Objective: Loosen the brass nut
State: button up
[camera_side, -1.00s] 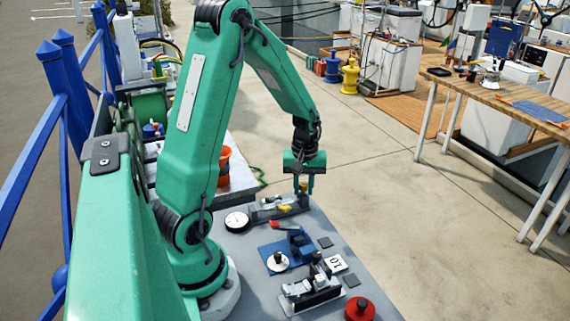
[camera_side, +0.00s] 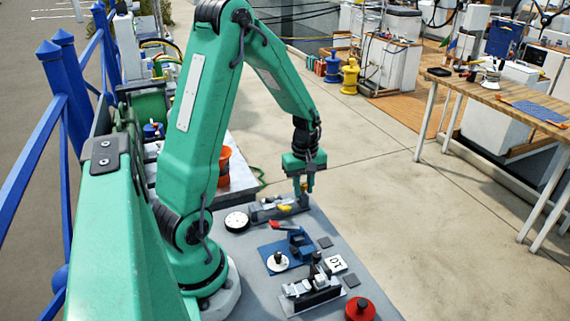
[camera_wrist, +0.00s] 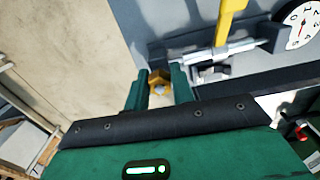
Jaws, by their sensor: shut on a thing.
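The brass nut (camera_wrist: 158,77) shows in the wrist view between the two green fingers of my gripper (camera_wrist: 159,88), with a pale round centre. My gripper is shut on it, one finger on each side. In the side view my gripper (camera_side: 303,185) points down at the far end of a grey metal fixture (camera_side: 266,212) on the bench. A yellow lever (camera_wrist: 229,22) rises from the fixture to the right of the nut in the wrist view.
A white dial (camera_side: 237,221) lies beside the fixture. Nearer on the grey bench are a blue clamp (camera_side: 299,243) with a red handle, a white numbered block (camera_side: 335,263), a metal vise-like fixture (camera_side: 312,291) and a red round knob (camera_side: 360,310). Open paving lies right of the bench.

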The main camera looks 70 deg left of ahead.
aim_at(304, 184)
jog(key=shift+s+d+f, duration=0.1)
dwell(0.3)
jog(key=shift+n, duration=1)
jog(key=o, duration=0.5)
jog(key=shift+o, duration=0.2)
jog(key=shift+r, duration=3.6)
jog(key=shift+r, duration=0.1)
